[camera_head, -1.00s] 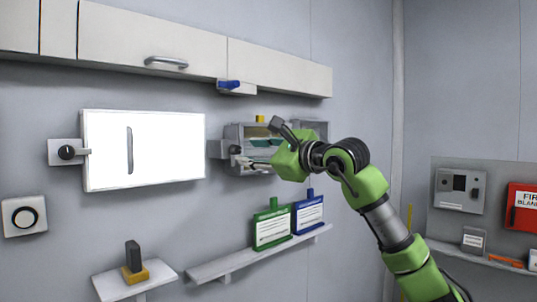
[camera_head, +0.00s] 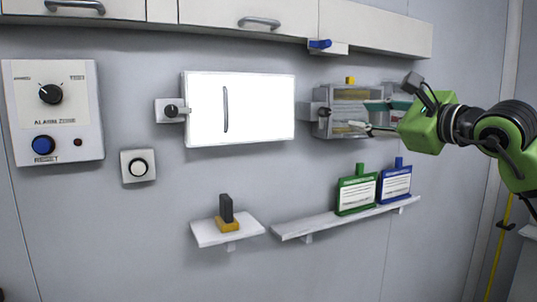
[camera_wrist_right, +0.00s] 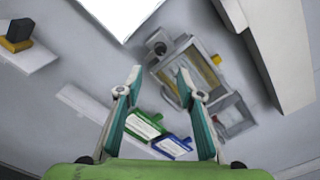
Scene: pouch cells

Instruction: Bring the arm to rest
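My right arm comes in from the right in the head view. Its green right gripper (camera_head: 363,116) points left, with teal and grey fingers in front of the grey wall box. The right wrist view shows the same gripper (camera_wrist_right: 159,74) with its two fingers spread apart and nothing between them. The grey wall box (camera_wrist_right: 190,62) shows beyond the fingertips there. I cannot tell whether the fingers touch it. My left gripper is not in view.
A white lit panel (camera_head: 255,108) is on the wall. A shelf (camera_head: 300,228) bears a green card holder (camera_head: 356,192) and a blue one (camera_head: 395,183). A small shelf (camera_head: 210,234) holds a dark block (camera_head: 226,207). Cabinets (camera_head: 375,28) hang above; an alarm panel (camera_head: 80,75) is at left.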

